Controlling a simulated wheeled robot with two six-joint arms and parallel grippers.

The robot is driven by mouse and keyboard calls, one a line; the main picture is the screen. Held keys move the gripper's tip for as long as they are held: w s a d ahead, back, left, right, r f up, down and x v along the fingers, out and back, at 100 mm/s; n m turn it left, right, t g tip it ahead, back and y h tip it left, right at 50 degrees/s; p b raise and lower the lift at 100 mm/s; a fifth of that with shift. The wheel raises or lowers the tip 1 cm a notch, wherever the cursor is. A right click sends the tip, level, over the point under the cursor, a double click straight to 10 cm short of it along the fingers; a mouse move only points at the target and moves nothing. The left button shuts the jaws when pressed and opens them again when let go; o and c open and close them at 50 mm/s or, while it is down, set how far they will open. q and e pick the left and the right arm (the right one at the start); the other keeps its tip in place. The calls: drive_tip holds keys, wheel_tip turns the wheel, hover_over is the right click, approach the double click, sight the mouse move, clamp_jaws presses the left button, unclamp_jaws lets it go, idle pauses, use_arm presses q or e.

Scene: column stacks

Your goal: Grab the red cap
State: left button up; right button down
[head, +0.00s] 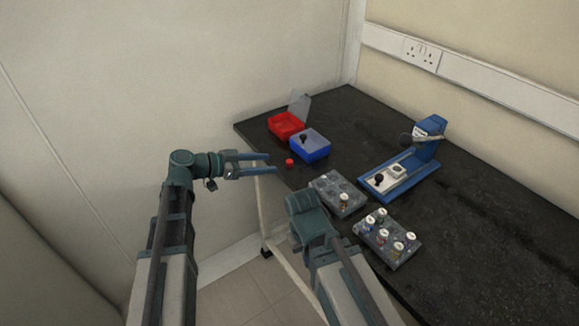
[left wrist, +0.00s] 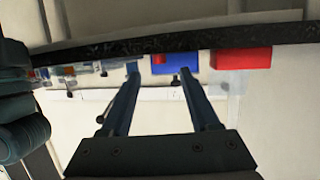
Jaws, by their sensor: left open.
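The small red cap (head: 289,162) sits on the dark table near its left edge, just in front of the blue box. In the left wrist view the red cap (left wrist: 159,58) shows against the blue box, between the two fingertips in the picture and beyond them. My left gripper (head: 271,163) is open and empty, its fingers pointing right at the cap from a short distance to its left. Its fingers also show spread in the left wrist view (left wrist: 159,71). My right arm shows at the table's front edge, but its gripper's fingers cannot be seen.
The blue box (head: 310,146) and the open red box (head: 286,125) with a clear lid stand behind the cap. Two grey racks (head: 360,204) (head: 372,242) with white-capped vials lie to the right. A blue press (head: 400,176) stands further back. The table's far right is clear.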

sight(287, 161)
use_arm(q)
drive_tip(key=shift+b+x, duration=0.7)
drive_tip(key=shift+x, duration=2.65)
drive_tip(key=shift+d+r, duration=0.1)
drive_tip(key=shift+r, duration=0.15)
clamp_jaws()
